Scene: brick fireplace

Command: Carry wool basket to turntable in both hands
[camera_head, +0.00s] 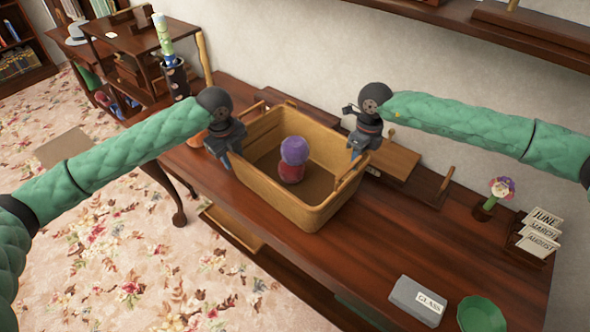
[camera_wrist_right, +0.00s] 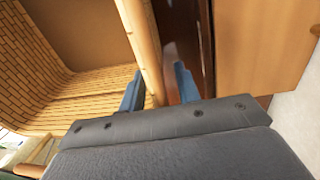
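The wool basket (camera_head: 318,207), a tan woven box with raised bar handles at its ends, stands on the dark wooden table. A purple wool ball (camera_head: 294,150) and a red one (camera_head: 291,173) lie inside. My left gripper (camera_head: 229,158) is at the basket's left end; its fingers are partly hidden, so its grip is unclear. My right gripper (camera_head: 356,150) is at the right end. In the right wrist view its blue fingers (camera_wrist_right: 160,88) straddle the handle bar (camera_wrist_right: 148,50), with a gap beside the right finger. I cannot make out a turntable.
The table (camera_head: 400,245) has bare room right of the basket. A grey box labelled GLASS (camera_head: 417,300) and a green bowl (camera_head: 481,314) sit at the front right. A flower pot (camera_head: 486,208) and month cards (camera_head: 538,238) stand at the right. Wooden boxes (camera_head: 396,160) lie behind the basket.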

